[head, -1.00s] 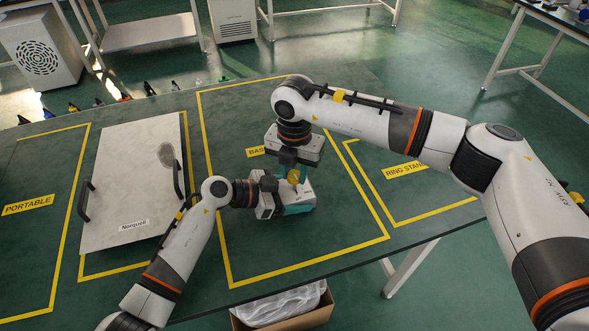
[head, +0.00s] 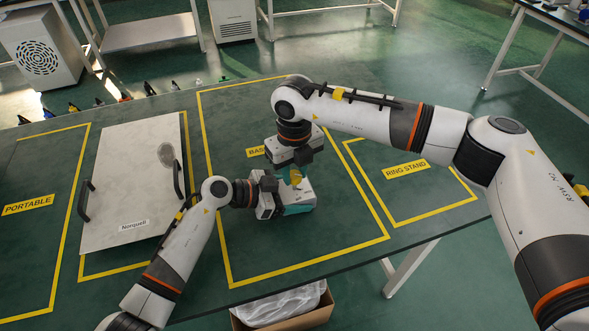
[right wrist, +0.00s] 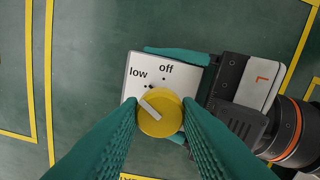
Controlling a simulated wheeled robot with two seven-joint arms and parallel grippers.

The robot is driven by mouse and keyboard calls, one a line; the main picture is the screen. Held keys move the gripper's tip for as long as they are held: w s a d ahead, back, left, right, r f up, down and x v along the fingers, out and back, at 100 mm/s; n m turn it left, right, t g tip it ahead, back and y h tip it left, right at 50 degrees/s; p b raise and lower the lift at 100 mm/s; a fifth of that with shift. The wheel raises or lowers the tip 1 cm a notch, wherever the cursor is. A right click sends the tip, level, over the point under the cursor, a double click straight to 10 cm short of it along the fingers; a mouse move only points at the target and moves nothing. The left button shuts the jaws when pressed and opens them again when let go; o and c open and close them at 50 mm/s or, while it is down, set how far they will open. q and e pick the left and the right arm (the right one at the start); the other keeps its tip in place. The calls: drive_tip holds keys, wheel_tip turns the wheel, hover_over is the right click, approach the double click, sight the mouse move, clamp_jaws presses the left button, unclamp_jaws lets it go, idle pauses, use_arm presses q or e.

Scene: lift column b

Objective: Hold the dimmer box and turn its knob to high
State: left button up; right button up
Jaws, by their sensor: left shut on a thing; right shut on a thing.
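The dimmer box (head: 299,194) is a small pale box just above the table; it also shows in the right wrist view (right wrist: 133,85) with "low" and "off" printed on its face. Its yellow knob (right wrist: 160,114) has a white pointer line slanting to the upper left, a little below "low". My left gripper (head: 284,197) is shut on the box, its teal fingers along the sides. My right gripper (head: 295,176) is above the box, its fingers shut on either side of the knob. The lower part of the box face is hidden by the knob and fingers.
The dark green table (head: 335,235) has yellow taped zones. A pale panel (head: 135,170) with black handles lies at the left. The ring stand zone (head: 405,170) at the right is bare. A cardboard box (head: 285,315) stands below the front edge.

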drive_tip(key=n, duration=0.4)
drive_tip(key=shift+r+n, duration=0.1)
drive_tip(key=shift+n, duration=0.2)
drive_tip(key=n, duration=0.3)
drive_tip(key=shift+n, duration=0.3)
drive_tip(key=n, duration=0.4)
drive_tip(key=shift+n, duration=2)
drive_tip(key=o, duration=1)
